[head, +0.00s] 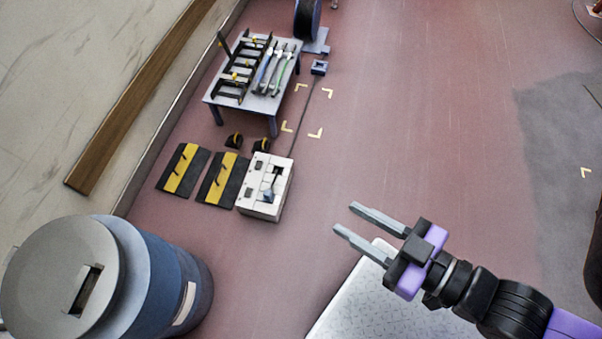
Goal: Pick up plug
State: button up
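A small blue block-like piece (319,68) lies on the red floor right of the small table, at the end of a thin dark cable; it may be the plug, but it is too small to be certain. The cable runs down to a white box (265,188) with dark openings and a grey-blue part in its top. My gripper (345,218) is open and empty, with two grey fingers pointing left. It is apart from the white box and to its right, well below the blue piece in the picture.
A small table (215,99) holds a black rack (240,75) and tools with blue and green handles. Black-and-yellow mats (182,170) lie left of the box. A large blue-grey drum (165,270) stands at lower left. The floor at centre right is clear.

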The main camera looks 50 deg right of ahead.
aim_at(268, 197)
jog(key=k+z, duration=0.2)
jog(key=k, duration=0.25)
jog(key=i+j+z, duration=0.1)
jog(key=i+j, duration=0.35)
jog(key=i+j+z, duration=0.1)
jog(key=i+j, duration=0.3)
jog(key=j, duration=0.15)
jog(key=i+j, duration=0.4)
jog(key=j+z, duration=0.05)
jog(key=j, duration=0.05)
